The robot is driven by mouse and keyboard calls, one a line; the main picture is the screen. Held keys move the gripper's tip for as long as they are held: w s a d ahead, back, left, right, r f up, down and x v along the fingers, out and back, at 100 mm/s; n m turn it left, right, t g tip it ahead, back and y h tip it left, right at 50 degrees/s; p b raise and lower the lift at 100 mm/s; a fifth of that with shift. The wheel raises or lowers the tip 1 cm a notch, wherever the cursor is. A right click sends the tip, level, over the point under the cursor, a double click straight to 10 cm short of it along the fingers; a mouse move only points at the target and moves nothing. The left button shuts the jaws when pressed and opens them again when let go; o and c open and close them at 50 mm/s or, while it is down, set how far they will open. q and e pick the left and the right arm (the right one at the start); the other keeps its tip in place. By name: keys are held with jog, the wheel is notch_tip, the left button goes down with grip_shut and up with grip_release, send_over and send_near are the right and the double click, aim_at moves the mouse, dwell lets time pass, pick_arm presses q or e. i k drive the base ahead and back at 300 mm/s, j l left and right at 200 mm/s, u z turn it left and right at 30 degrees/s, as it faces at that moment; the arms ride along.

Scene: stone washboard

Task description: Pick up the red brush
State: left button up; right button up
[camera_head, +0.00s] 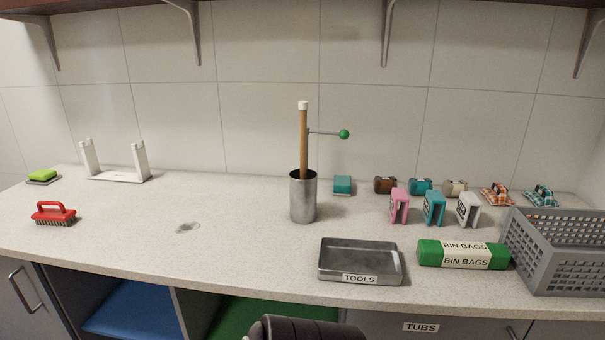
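The red brush (54,213) stands on the speckled stone counter (130,235) at the far left, near the front edge. It has a red loop handle on top and dark bristles facing down onto the counter. Nothing touches it, and it is fully visible. Neither of my grippers shows in the head view. A dark rounded part, which seems to be mine, shows at the bottom middle edge, with no fingers visible.
A green sponge (43,175) and a white two-post stand (118,178) are behind the brush. A metal cup (303,202) holds a wooden stick. A tools tray (360,244), bin bags (463,254) and grey basket (550,264) are right. Counter beside the brush is clear.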

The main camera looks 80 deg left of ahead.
aim_at(62, 217)
jog(key=u, duration=4.25)
jog(key=i+j, duration=0.3)
jog(key=i, duration=0.05)
